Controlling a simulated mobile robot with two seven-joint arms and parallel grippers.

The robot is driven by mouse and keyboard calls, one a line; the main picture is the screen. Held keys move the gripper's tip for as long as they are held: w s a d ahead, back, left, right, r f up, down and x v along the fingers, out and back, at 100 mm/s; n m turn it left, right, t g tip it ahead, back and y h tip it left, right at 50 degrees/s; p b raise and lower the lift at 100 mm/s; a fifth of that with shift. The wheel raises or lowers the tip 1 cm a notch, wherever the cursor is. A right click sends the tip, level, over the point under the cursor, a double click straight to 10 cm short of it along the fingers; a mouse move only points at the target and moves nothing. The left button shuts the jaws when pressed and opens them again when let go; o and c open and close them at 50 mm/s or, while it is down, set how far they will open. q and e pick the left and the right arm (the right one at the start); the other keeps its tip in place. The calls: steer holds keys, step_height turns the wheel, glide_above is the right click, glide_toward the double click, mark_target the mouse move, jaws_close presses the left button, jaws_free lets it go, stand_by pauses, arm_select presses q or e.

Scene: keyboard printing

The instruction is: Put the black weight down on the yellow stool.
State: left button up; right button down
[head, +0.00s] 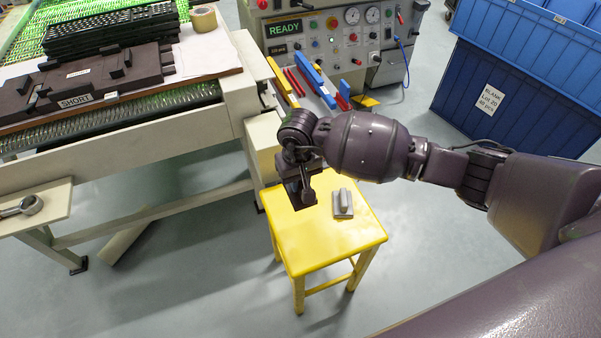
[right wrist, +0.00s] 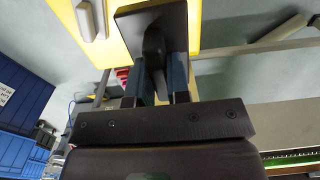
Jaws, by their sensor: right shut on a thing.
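The yellow stool (head: 325,242) stands in the middle of the head view. My right gripper (head: 303,178) is over the back left part of its seat, pointing down. It is shut on the black weight (head: 295,201), mostly hidden under the hand in the head view. In the right wrist view the black weight (right wrist: 133,22) shows as a dark plate with an upright handle between the fingers of my right gripper (right wrist: 156,68). The yellow seat (right wrist: 108,45) lies behind it. I cannot tell whether the weight touches the seat. My left gripper is not in view.
A grey weight (head: 343,204) with a handle lies on the stool's right half, beside the black weight. The front of the seat is bare. A beige machine table (head: 190,115) is at the left, a control panel (head: 335,45) behind, blue crates (head: 515,85) at the right.

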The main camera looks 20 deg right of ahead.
steer(key=shift+w+f+b, duration=0.1)
steer(key=shift+f+b, duration=0.95)
steer(key=shift+f, duration=4.05)
step_height(320, 180, down, 4)
steer(key=shift+r+b, duration=0.1)
steer(key=shift+b, duration=0.4)
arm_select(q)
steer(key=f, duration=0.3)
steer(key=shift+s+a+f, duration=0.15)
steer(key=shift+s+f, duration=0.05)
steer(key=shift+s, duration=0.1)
arm_select(e)
steer(key=c, duration=1.1)
jaws_free()
steer(key=shift+f, duration=0.25)
